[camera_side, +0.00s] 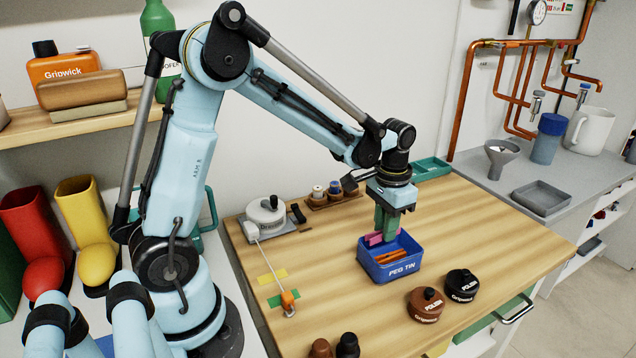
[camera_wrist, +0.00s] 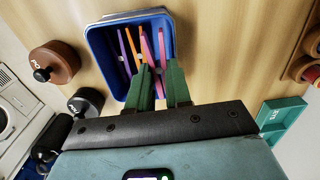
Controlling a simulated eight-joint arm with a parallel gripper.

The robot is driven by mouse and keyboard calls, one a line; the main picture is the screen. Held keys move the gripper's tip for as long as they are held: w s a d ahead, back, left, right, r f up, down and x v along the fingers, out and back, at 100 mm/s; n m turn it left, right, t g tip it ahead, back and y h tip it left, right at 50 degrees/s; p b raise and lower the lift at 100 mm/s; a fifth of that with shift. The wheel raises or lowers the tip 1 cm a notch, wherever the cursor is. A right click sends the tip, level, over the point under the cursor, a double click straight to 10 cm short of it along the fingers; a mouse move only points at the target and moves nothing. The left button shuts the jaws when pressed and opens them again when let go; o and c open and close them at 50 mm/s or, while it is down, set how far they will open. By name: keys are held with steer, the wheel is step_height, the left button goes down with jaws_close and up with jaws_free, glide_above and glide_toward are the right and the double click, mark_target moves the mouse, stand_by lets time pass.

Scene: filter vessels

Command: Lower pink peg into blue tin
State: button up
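The blue tin (camera_side: 388,270), labelled PEG TIN, stands on the wooden bench. It also shows at the top of the wrist view (camera_wrist: 99,60). My gripper (camera_side: 384,236) points down at the tin, with its green fingertips at the rim. In the wrist view, my gripper (camera_wrist: 159,68) has its fingertips a little apart. A pink peg (camera_wrist: 162,47) runs between them over the tin's inside; pink (camera_side: 373,239) also shows at the fingertips in the side view. Whether the fingers press on it is unclear. Another pink piece (camera_wrist: 147,47), an orange peg (camera_wrist: 134,48) and purple pegs (camera_wrist: 122,46) show inside the tin.
A brown polish pot (camera_side: 425,305) and a black polish pot (camera_side: 461,286) stand at the tin's right front. A green tray (camera_side: 432,168) lies behind. A white-lidded device (camera_side: 265,214) and a small rack (camera_side: 332,197) stand at the back left. Bench right of the tin is clear.

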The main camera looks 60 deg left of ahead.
steer(key=o, duration=0.5)
steer(key=shift+r, duration=0.1)
step_height(320, 180, up, 12)
steer(key=shift+s+d+f+t, duration=0.65)
steer(key=shift+s+t, duration=0.55)
steer(key=shift+s, duration=0.65)
steer(key=shift+s+d+f+t, duration=0.65)
steer(key=shift+s+t, duration=0.55)
steer(key=shift+s, duration=0.6)
steer(key=shift+s+d+f+t, duration=0.65)
steer(key=shift+s+t, duration=0.55)
steer(key=shift+s, duration=0.65)
